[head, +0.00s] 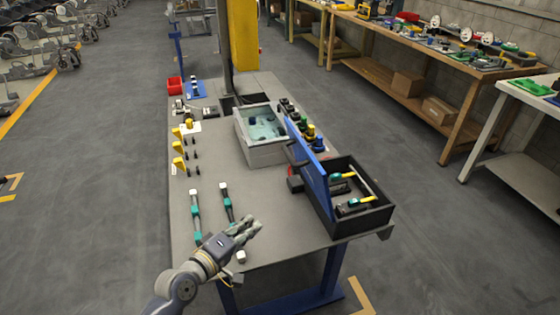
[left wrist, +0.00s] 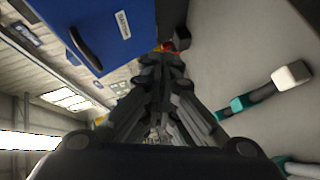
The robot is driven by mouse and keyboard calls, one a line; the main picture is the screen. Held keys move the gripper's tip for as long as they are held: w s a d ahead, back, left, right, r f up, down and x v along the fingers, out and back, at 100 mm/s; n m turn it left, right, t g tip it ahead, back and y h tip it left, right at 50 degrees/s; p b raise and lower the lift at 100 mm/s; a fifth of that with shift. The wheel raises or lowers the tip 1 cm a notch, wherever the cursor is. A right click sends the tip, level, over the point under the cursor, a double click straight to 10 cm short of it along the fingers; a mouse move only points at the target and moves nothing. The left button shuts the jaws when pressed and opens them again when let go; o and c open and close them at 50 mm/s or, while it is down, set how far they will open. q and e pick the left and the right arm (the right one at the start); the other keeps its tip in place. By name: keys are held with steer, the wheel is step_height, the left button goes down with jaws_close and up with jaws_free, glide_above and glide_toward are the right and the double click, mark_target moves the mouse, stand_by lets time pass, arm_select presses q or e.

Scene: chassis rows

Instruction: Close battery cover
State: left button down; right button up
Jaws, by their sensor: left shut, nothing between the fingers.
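The blue battery cover (head: 311,172) stands open and steeply upright along the left side of a black battery box (head: 362,222) at the right of the grey table. A dark handle (head: 295,155) is on its outer face. In the left wrist view the blue cover (left wrist: 112,22) fills the upper left, with its dark handle (left wrist: 84,48) and a white label. My left gripper (head: 258,225) is over the table's front part, left of the box and apart from the cover. Its fingers (left wrist: 163,62) are shut and empty. My right gripper is not in view.
The box holds yellow and green connectors (head: 353,203). A grey bin (head: 262,153) sits behind the box. Small tools line the left edge. The table's middle (head: 245,190) is clear.

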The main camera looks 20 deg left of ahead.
arm_select(q)
steer(key=w+a+r+n+t, duration=0.3)
steer(key=r+n, duration=0.2)
steer(key=r, duration=0.4)
steer(key=d+p+x, duration=0.1)
steer(key=p+x, duration=0.1)
steer(key=x, duration=1.1)
steer(key=shift+d+r+y, duration=0.25)
steer(key=shift+d+y, duration=0.15)
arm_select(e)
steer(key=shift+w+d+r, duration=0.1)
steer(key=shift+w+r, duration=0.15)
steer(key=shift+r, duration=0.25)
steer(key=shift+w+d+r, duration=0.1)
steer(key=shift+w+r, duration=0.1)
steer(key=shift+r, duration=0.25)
arm_select(q)
steer(key=shift+s, duration=0.15)
